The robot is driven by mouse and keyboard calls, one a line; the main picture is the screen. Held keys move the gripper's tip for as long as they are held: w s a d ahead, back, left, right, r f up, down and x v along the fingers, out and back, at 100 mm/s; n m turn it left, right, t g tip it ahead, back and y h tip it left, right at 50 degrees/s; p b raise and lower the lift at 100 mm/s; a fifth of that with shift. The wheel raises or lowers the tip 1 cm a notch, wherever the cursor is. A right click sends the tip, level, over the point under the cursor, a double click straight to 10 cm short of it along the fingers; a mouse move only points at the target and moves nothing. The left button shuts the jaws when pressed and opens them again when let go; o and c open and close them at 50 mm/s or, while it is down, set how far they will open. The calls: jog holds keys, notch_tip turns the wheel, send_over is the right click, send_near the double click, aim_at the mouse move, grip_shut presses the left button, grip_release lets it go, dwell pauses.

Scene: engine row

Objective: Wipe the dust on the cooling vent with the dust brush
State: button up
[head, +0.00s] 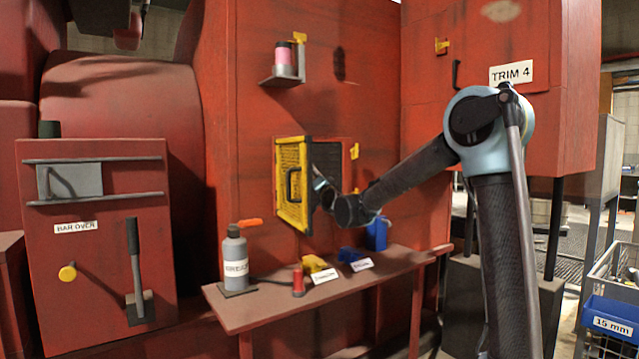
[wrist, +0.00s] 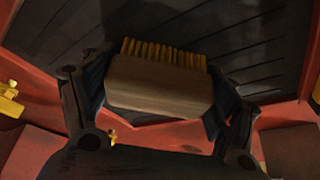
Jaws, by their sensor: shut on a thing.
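My gripper (wrist: 160,94) is shut on the dust brush (wrist: 158,86), a pale wooden block with yellow bristles. The bristles point up in the wrist view, toward the dark slatted cooling vent (wrist: 270,42). I cannot tell whether they touch the slats. In the head view my gripper (head: 322,194) reaches into the opening in the red wall, partly behind the open yellow-framed mesh door (head: 279,190). The brush is hidden there, and only a dark part of the vent (head: 328,160) shows. Dust is not clear in either view.
Below the opening, a red shelf (head: 254,312) holds a grey bottle (head: 235,262), a red spool (head: 298,281), a yellow item (head: 314,264) and blue items (head: 377,234). A small bracket (head: 284,81) with a pink-banded can is above. The yellow door stands close left of my gripper.

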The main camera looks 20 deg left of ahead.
aim_at(316, 166)
jog(key=shift+s+a, duration=0.7)
jog(key=shift+s, duration=0.25)
jog(key=shift+w+a+r, duration=0.1)
jog(key=shift+r, duration=0.75)
jog(key=shift+w+d, duration=1.4)
jog(key=shift+w, duration=0.1)
jog(key=shift+c, duration=0.5)
jog(key=shift+a+r, duration=0.15)
jog(key=shift+r, duration=0.65)
jog(key=shift+s+a, duration=1.25)
jog(key=shift+s, duration=0.3)
jog(key=shift+d, duration=0.1)
jog(key=shift+s+d, duration=0.95)
jog(key=shift+d, duration=0.2)
jog(key=shift+s+d, duration=0.95)
jog(key=shift+d, duration=0.15)
jog(key=shift+s+d, duration=1)
jog(key=shift+d, duration=0.1)
